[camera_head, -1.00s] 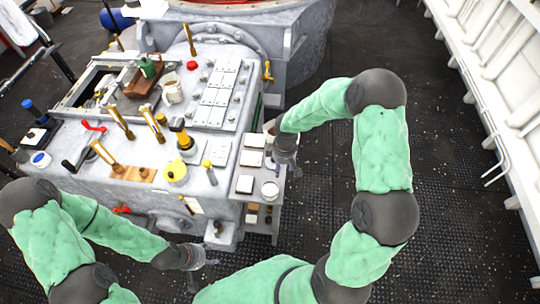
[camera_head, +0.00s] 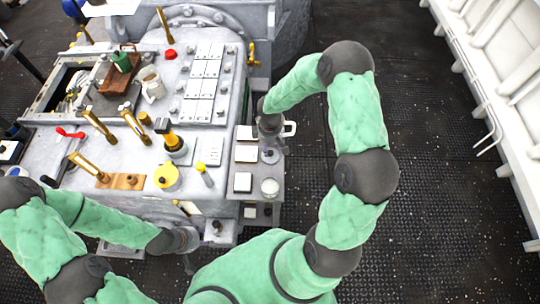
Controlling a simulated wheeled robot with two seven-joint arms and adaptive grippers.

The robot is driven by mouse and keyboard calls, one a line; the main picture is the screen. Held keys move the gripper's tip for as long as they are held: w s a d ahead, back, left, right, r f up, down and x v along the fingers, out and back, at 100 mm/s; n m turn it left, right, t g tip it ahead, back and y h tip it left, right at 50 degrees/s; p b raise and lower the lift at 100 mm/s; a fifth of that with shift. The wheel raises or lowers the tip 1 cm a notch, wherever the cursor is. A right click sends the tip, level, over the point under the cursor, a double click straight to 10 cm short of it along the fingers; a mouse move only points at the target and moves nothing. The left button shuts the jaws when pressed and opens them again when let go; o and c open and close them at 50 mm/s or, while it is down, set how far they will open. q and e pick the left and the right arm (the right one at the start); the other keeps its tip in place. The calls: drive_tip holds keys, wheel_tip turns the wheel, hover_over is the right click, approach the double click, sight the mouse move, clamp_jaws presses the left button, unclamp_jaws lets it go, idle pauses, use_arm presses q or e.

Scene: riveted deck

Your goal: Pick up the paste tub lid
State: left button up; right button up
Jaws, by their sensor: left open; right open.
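A small round white-topped tub (camera_head: 270,187) stands at the front of the grey side shelf (camera_head: 243,208). It may be the paste tub with its lid; it is too small to be sure. My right gripper (camera_head: 270,153) is open, pointing down over the shelf just behind this tub, apart from it. What lies under its fingers is partly hidden. A yellow round container (camera_head: 166,177) stands on the machine top to the left. My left gripper (camera_head: 188,262) is open and empty, low in front of the machine, away from the shelf.
White square pads (camera_head: 243,182) lie on the shelf. A white mug (camera_head: 290,128) sits partly behind my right gripper. The grey machine top (camera_head: 125,165) carries brass levers (camera_head: 137,127), a yellow-black tool (camera_head: 174,142) and a wooden block (camera_head: 120,181). Open deck (camera_head: 430,190) lies right.

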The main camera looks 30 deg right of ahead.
sight(270, 152)
wheel_tip(270, 152, down, 5)
drive_tip(key=shift+d+b, duration=0.1)
drive_tip(key=shift+b, duration=0.65)
drive_tip(key=shift+s, duration=0.1)
clamp_jaws()
